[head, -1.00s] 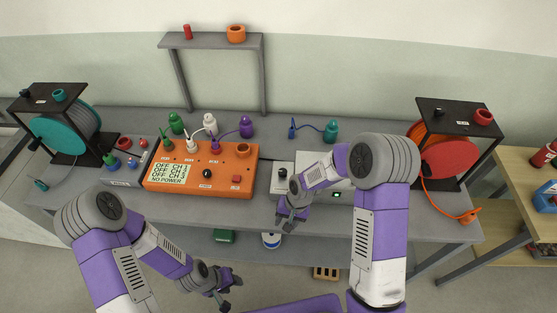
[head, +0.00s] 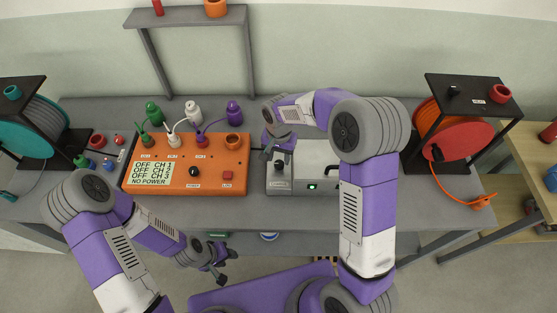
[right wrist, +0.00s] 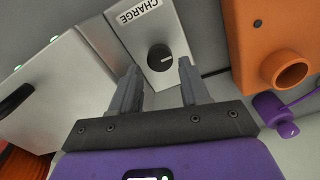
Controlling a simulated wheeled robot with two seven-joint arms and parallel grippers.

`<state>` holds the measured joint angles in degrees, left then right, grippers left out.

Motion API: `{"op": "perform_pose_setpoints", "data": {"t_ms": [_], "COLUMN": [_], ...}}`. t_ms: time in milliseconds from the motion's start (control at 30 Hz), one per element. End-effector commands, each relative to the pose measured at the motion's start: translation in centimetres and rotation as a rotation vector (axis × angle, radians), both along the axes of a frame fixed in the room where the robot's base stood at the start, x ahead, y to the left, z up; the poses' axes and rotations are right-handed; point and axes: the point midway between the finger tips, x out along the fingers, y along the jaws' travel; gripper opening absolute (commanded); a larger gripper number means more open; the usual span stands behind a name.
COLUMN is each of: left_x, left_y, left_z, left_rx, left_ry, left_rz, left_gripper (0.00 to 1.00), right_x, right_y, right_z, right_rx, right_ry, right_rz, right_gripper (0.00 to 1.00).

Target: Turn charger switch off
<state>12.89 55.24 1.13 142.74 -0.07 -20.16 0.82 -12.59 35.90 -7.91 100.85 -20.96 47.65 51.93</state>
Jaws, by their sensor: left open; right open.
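The charger switch is a round black knob (right wrist: 160,57) with a pale pointer mark, on a light grey panel (right wrist: 170,25) labelled CHARGE. In the right wrist view the mark points to the right. In the head view the knob (head: 280,167) stands at the left end of the grey charger box (head: 318,172), whose small screen is lit green. My right gripper (right wrist: 158,68) is open and empty, its fingertips on either side of the near edge of the knob; I cannot tell whether they touch. It also shows in the head view (head: 271,152). My left gripper (head: 222,268) is open and empty in front of the bench.
An orange power unit (head: 215,160), reading OFF and NO POWER, sits left of the charger, with green, white and purple plugs behind it. Cable reels stand at both sides, one teal (head: 25,125), one red-orange (head: 455,140). A grey shelf frame (head: 185,17) stands behind.

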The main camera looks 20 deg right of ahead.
Motion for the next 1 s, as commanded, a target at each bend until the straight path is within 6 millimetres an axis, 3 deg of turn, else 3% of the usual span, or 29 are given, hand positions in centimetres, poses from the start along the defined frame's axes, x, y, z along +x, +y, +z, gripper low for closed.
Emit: {"op": "perform_pose_setpoints", "data": {"t_ms": [200,533,567,800,1000], "left_x": [0.0,0.0,0.0,0.0,0.0], "left_y": [0.0,0.0,0.0,0.0,0.0], "left_z": [-0.4,-0.4,-0.4,-0.4,-0.4], "left_rx": [0.0,0.0,0.0,0.0,0.0], "left_ry": [0.0,0.0,0.0,0.0,0.0], "left_rz": [0.0,0.0,0.0,0.0,0.0], "left_gripper": [0.43,0.43,0.43,0.43,0.43], "right_x": [0.0,0.0,0.0,0.0,0.0], "right_y": [0.0,0.0,0.0,0.0,0.0], "right_z": [-2.7,-3.2,-3.2,-3.2,-3.1], "right_rx": [0.0,0.001,0.001,0.0,0.0], "right_ry": [0.001,0.001,0.001,0.0,0.0], "right_rz": [0.001,0.001,0.001,0.001,0.01], "right_gripper": [0.46,0.46,0.44,0.07,0.04]}}
